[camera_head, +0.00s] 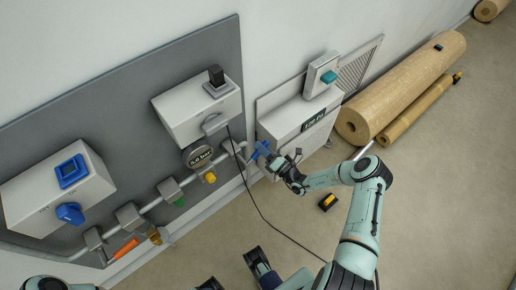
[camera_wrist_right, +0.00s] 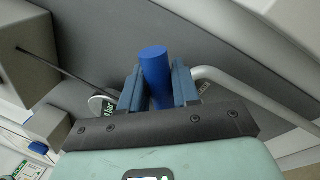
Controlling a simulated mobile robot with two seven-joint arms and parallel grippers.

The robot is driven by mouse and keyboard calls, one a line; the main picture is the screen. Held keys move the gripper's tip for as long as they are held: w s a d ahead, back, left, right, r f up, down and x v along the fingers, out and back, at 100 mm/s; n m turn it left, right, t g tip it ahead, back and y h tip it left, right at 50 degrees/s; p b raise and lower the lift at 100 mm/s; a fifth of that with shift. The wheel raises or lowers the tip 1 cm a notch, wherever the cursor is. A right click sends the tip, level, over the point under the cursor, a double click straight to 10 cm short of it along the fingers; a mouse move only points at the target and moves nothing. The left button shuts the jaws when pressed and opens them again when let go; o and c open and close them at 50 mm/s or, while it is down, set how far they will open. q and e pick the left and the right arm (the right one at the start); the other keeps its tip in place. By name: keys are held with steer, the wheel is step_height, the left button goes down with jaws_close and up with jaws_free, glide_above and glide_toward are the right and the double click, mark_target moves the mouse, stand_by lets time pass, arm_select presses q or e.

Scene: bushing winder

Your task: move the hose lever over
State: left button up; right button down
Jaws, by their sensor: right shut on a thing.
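A blue lever (camera_head: 261,149) sits at the right end of the pipe run, beside the grey wall panel. My right gripper (camera_head: 272,158) reaches it from the lower right in the head view. In the right wrist view, the lever's blue round handle (camera_wrist_right: 156,72) stands between the two blue-grey fingers of my right gripper (camera_wrist_right: 158,88), which is shut on it. The lever's base and pivot are hidden behind the gripper.
A white box with a display (camera_head: 298,120) stands right beside the lever. A gauge (camera_head: 198,155) and an orange-handled valve (camera_head: 124,249) sit along the pipe. A black cable (camera_head: 254,202) hangs to the floor. Cardboard-coloured rolls (camera_head: 405,88) lie at the right.

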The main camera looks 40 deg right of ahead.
arm_select(q)
steer(key=shift+w+a+f+t+b, duration=0.15)
steer(key=shift+w+f+b, duration=0.2)
steer(key=shift+f+b, duration=0.2)
steer(key=shift+w+f+t+b, duration=0.15)
steer(key=shift+w+f+b, duration=0.2)
steer(key=shift+f+b, duration=0.15)
arm_select(e)
steer(key=shift+d+f+m+t+h, duration=0.1)
steer(key=shift+d+f+m+h, duration=0.15)
steer(key=shift+f+m, duration=0.55)
steer(key=shift+d+f+m+t+h, duration=0.1)
steer(key=shift+d+f+m+h, duration=0.35)
steer(key=shift+m, duration=0.7)
steer(key=shift+d+f+m+t+h, duration=0.1)
steer(key=shift+f+m, duration=0.65)
steer(key=shift+m, duration=0.2)
steer(key=c, duration=1)
jaws_free()
steer(key=shift+o, duration=0.2)
arm_select(q)
steer(key=shift+s+r+p, duration=0.5)
steer(key=shift+r+p, duration=0.1)
arm_select(e)
steer(key=v, duration=1.3)
steer(key=shift+s, duration=0.2)
